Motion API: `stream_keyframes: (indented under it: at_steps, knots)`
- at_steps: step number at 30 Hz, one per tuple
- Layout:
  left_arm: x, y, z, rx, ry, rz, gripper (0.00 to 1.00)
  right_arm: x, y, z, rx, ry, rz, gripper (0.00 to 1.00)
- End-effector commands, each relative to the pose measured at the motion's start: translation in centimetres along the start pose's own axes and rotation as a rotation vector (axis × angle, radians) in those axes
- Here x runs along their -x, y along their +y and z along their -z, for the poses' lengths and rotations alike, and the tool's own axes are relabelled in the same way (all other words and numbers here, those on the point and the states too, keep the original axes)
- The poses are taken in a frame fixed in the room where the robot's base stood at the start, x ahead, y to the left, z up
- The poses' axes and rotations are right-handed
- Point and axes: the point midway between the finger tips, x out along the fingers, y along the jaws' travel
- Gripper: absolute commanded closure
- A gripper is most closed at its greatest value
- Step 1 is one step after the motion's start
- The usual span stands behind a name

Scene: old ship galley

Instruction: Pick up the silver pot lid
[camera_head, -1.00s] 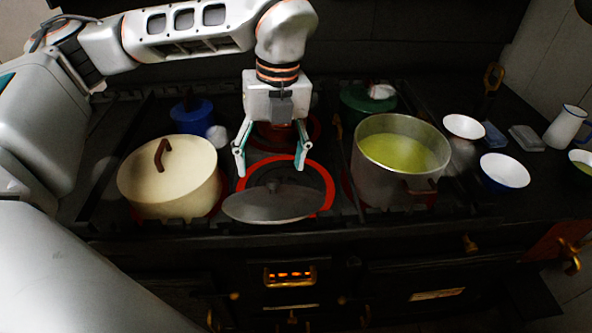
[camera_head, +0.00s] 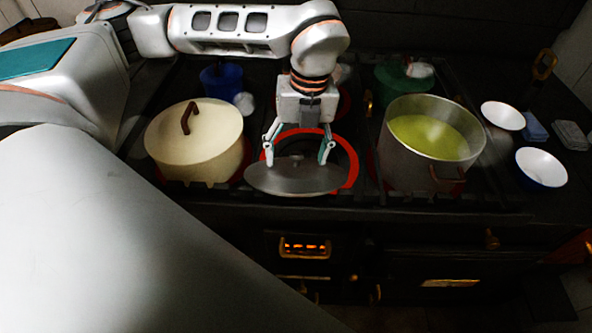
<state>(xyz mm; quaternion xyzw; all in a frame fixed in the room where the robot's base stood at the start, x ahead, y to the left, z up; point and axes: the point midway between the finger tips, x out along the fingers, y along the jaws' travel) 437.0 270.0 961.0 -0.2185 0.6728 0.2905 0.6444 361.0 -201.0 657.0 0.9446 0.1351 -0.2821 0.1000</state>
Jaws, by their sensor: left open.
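The silver pot lid (camera_head: 297,179) lies at the front edge of the stove top, over the front of a red-ringed burner (camera_head: 349,160). A small dark knob stands at its middle. My left gripper (camera_head: 298,158) comes down from above with its two teal-padded fingers apart. The fingertips are at the lid's far side, one on each side of the knob. I cannot tell whether they touch the lid. My right gripper is not in view.
A cream lidded pot (camera_head: 193,140) stands left of the lid. A large pot of green soup (camera_head: 432,143) stands to its right. A blue pot (camera_head: 221,79) and a green pot (camera_head: 404,76) are behind. White bowls (camera_head: 541,167) sit at the right.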

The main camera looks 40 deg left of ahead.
Motion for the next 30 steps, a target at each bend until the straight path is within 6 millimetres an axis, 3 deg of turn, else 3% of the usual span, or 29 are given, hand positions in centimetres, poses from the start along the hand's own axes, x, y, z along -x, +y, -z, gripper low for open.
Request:
stream_keyframes:
  at_steps: [4,5,12,24,30]
  knots:
    - [0.0,0.0,0.0,0.000,0.000,0.000,0.31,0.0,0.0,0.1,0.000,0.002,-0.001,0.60]
    - [0.0,0.0,0.0,0.000,0.000,0.000,0.37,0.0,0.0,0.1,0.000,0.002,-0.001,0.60]
    - [0.0,0.0,0.0,0.000,0.001,-0.001,0.99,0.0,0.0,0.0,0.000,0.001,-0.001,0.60]
    - [-0.1,0.1,0.1,-0.002,0.004,-0.005,1.00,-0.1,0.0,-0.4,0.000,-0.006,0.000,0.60]
    - [1.4,0.2,0.1,-0.001,0.002,-0.002,1.00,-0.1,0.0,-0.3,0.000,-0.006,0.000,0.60]
